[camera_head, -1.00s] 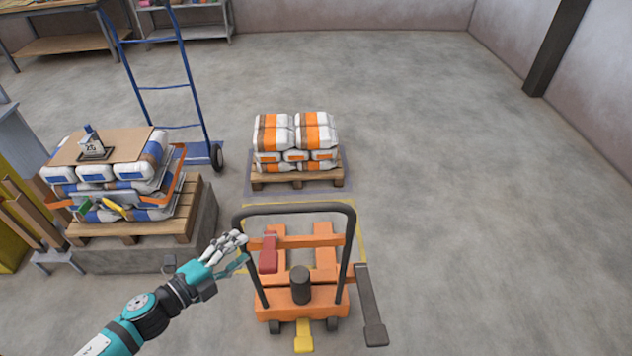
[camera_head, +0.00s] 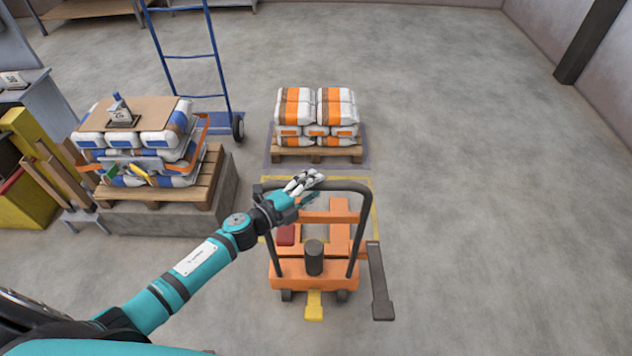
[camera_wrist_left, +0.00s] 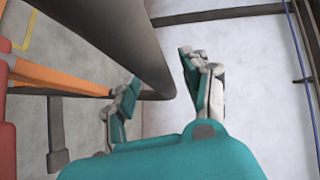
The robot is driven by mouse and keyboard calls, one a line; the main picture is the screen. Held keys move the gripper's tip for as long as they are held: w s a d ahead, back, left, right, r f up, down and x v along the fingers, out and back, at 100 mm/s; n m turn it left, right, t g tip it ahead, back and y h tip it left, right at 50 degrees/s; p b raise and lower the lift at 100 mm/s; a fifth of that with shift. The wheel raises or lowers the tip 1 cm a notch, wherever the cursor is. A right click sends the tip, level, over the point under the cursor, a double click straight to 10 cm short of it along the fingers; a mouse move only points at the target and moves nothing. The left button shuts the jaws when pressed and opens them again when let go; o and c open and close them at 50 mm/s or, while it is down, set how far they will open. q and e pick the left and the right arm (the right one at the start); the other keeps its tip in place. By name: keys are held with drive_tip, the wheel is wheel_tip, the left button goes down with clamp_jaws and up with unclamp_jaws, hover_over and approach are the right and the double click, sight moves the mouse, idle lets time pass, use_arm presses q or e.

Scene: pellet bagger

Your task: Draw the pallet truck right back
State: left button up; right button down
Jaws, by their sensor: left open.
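The orange pallet truck (camera_head: 315,275) stands on the floor in the middle, with a black loop handle (camera_head: 366,215), a yellow pedal (camera_head: 314,306) and a dark lever at its right. My left gripper (camera_head: 306,182) is at the top left part of the handle loop. In the left wrist view the open fingers (camera_wrist_left: 158,98) stand on either side of the dark handle bar (camera_wrist_left: 130,45), which runs into the gap between them. I cannot tell whether they touch it. My right gripper is not in view.
A pallet of orange-striped bags (camera_head: 316,115) stands beyond the truck. At left, a loaded pallet (camera_head: 165,190) rests on a concrete block, with a blue hand truck (camera_head: 190,60) behind it. The floor to the right is open.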

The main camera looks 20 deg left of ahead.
use_arm(q)
drive_tip(key=shift+x, duration=0.8)
drive_tip(key=shift+c, duration=0.4)
drive_tip(key=shift+f, duration=0.1)
clamp_jaws()
